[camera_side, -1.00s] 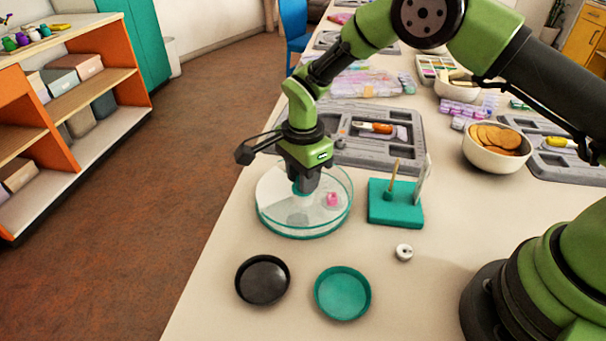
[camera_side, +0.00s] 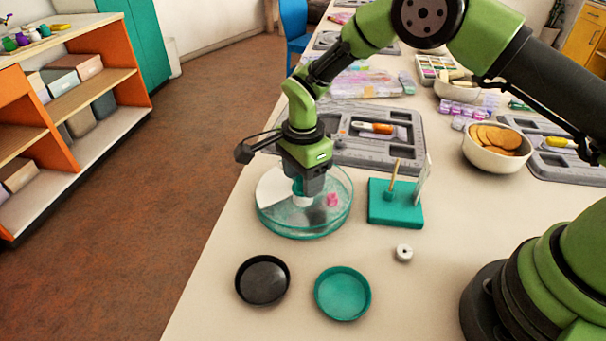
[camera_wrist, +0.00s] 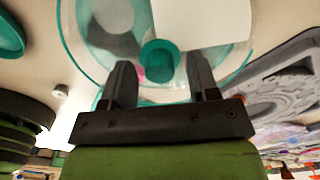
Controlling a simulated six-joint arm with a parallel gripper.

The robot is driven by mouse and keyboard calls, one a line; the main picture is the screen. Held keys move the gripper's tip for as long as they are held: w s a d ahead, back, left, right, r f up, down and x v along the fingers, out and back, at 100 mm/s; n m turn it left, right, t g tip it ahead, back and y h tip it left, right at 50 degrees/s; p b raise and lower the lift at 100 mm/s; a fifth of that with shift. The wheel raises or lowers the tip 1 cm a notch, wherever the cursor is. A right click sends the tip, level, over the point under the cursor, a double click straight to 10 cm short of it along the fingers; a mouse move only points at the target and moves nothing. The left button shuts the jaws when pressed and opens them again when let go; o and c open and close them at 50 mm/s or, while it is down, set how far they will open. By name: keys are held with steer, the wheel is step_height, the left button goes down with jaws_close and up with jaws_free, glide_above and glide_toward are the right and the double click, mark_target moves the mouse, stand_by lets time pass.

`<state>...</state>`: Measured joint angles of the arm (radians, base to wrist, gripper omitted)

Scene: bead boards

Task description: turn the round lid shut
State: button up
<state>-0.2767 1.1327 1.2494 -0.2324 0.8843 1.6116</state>
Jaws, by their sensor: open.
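The round lid is a clear disc with a teal rim (camera_side: 305,236) on a shallow round dish, with a white wedge (camera_side: 274,188) on the left in the side view. A teal knob (camera_wrist: 159,61) stands at its middle. My gripper (camera_wrist: 159,62) points down over the lid. Its open fingers stand on either side of the knob, with small gaps showing in the wrist view. A small pink piece (camera_side: 332,199) shows through the clear part, right of the gripper. The white wedge (camera_wrist: 205,18) also shows at the top of the wrist view. The gripper partly hides the lid's middle.
A black dish (camera_side: 263,280) and a teal dish (camera_side: 343,293) lie in front. A teal stand (camera_side: 395,203) with an upright peg is close on the right, with a small white ring (camera_side: 404,252) before it. A grey tray (camera_side: 350,155) lies behind.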

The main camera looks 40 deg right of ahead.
step_height(320, 180, up, 10)
stand_by(0.5)
steer(key=s+d+r+n+t, duration=0.1)
steer(key=s+d+r+n, duration=0.15)
steer(key=r, duration=0.25)
steer(key=s+d+r+n+t+y, duration=0.1)
steer(key=s+r+n, duration=0.1)
steer(key=s+r, duration=0.25)
steer(key=s+d+r+n+t, duration=0.1)
steer(key=s+d+r+n, duration=0.1)
steer(key=r, duration=0.4)
steer(key=s+d+n+t, duration=0.1)
steer(key=s+n+t, duration=0.1)
steer(key=s, duration=0.5)
steer(key=s+d+r+n+t+y, duration=0.1)
steer(key=s+n+t, duration=0.1)
steer(key=s+n, duration=0.3)
steer(key=s, duration=0.3)
steer(key=shift+d+r, duration=0.25)
steer(key=shift+d, duration=0.1)
